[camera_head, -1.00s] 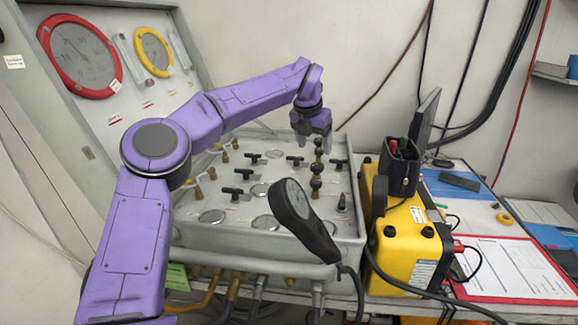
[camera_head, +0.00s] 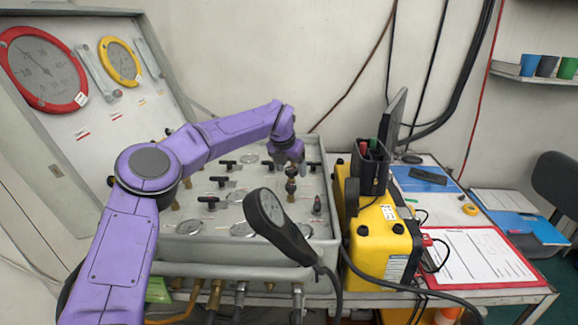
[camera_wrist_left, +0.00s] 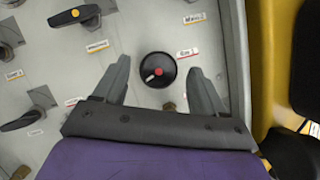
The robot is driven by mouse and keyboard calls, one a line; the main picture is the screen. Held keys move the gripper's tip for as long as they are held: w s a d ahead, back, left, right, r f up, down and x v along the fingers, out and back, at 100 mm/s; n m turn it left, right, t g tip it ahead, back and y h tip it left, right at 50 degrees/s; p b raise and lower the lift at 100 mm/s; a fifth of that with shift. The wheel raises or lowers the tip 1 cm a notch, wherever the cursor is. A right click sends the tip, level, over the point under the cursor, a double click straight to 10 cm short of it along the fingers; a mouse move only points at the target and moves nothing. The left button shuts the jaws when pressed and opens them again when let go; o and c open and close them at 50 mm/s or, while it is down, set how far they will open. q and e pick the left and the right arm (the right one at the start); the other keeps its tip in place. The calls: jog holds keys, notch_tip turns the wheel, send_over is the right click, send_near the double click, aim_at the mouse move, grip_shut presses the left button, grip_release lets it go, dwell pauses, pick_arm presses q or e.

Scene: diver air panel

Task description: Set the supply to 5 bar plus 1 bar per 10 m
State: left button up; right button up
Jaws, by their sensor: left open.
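My left gripper (camera_head: 289,162) is open over the right part of the grey valve panel (camera_head: 180,245). In the left wrist view a round black knob (camera_wrist_left: 157,70) with a red centre and white mark sits between the spread fingertips of the left gripper (camera_wrist_left: 159,66), with a gap on each side. In the head view a dark knob (camera_head: 291,186) shows just below the fingers. A large red-rimmed gauge (camera_head: 42,68) and a smaller yellow-rimmed gauge (camera_head: 119,62) are on the raised lid; their readings are too small to tell. A black handheld gauge (camera_head: 270,215) stands at the panel's front. My right gripper is out of view.
Several black T-handles (camera_head: 208,203) stand up from the panel. A yellow case (camera_head: 385,238) with a black holder (camera_head: 369,168) is close on the right. A red clipboard (camera_head: 478,258) lies beyond it. Hoses run along the panel's front.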

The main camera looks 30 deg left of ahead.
pick_arm(q)
jog(key=shift+a, duration=0.1)
jog(key=c, duration=1.1)
jog(key=shift+o, duration=0.2)
jog(key=shift+f+b, duration=0.15)
jog(key=shift+b, duration=0.15)
jog(key=o, duration=1.1)
jog(key=shift+s, duration=0.1)
jog(key=shift+c, duration=0.2)
jog(key=shift+r, duration=0.2)
jog(key=shift+s+r, duration=0.1)
jog(key=shift+r, duration=0.2)
jog(key=b+v, duration=0.2)
jog(key=v, duration=0.7)
jog(key=shift+r, duration=0.35)
